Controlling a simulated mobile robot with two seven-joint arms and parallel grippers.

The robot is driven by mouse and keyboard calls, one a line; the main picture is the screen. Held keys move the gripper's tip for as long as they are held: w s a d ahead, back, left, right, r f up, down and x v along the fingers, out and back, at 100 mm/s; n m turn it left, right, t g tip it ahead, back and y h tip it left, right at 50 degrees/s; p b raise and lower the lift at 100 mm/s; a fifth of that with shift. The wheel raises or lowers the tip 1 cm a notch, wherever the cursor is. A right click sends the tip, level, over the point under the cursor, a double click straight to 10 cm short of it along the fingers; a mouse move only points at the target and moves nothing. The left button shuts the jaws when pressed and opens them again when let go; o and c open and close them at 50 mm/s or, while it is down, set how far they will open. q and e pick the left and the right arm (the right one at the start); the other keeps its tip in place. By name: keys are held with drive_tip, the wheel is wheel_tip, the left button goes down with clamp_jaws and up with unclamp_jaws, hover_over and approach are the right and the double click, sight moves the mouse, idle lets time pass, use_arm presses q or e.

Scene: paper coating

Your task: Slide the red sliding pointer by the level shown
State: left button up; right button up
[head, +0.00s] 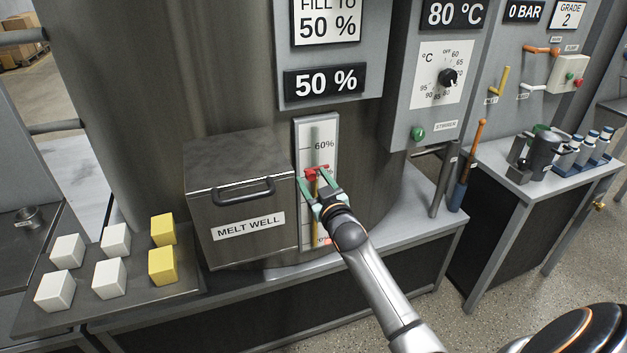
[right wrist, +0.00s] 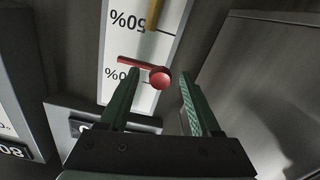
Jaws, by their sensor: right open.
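The red sliding pointer (head: 317,172) sits on the upright white level gauge (head: 304,133), below its 60% mark. The gripper partly hides the scale there. A yellow level column (head: 316,230) shows below the pointer. In the right wrist view, turned upside down, the red pointer (right wrist: 130,63) ends in a round red knob (right wrist: 160,79). My right gripper (head: 315,183) is open in front of the gauge. Its green fingers (right wrist: 160,80) stand on either side of the knob, with a gap to the right finger. My left gripper is not in view.
Signs above the gauge read "FILL TO 50 %" (head: 328,27) and "50 %" (head: 324,82). The closed melt well box (head: 240,200) stands close left of the gauge. White blocks (head: 109,277) and yellow blocks (head: 162,266) lie farther left. A stirrer cabinet (head: 433,105) stands right.

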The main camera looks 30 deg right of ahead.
clamp_jaws()
idle(0.3)
idle(1.0)
